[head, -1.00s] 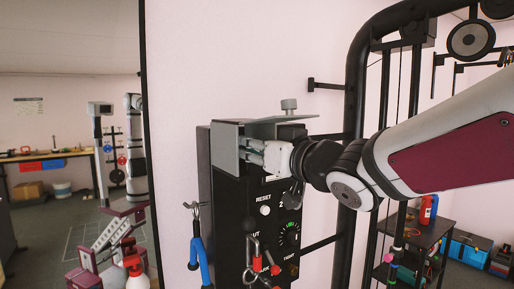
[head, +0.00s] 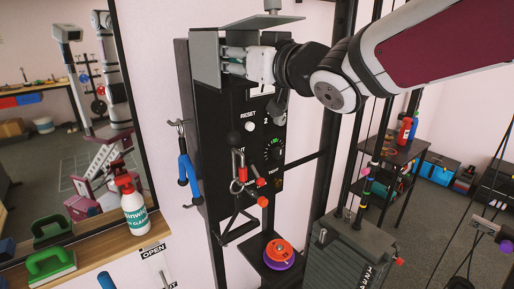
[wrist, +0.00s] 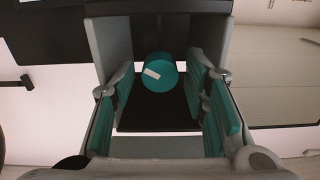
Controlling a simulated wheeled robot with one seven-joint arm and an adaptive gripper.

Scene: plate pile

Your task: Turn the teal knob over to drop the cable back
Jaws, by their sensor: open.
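The teal knob (wrist: 160,72) is a round cylinder with a white mark on its face, tilted down to the right. In the wrist view it sits between and beyond the fingers of my gripper (wrist: 166,108), under a grey hood. My gripper is open with teal pads on both sides, and I see gaps between pads and knob. In the head view my gripper (head: 232,61) reaches under the hood of the black control box (head: 213,130), and the knob is hidden there. I cannot tell which line is the task's cable.
A white reset button (head: 250,127), a dial (head: 274,148), red clips and a hanging blue-handled tool (head: 188,170) are below and beside my gripper. Orange and purple discs (head: 279,252) lie on a platform below. A spray bottle (head: 133,205) stands on the left shelf.

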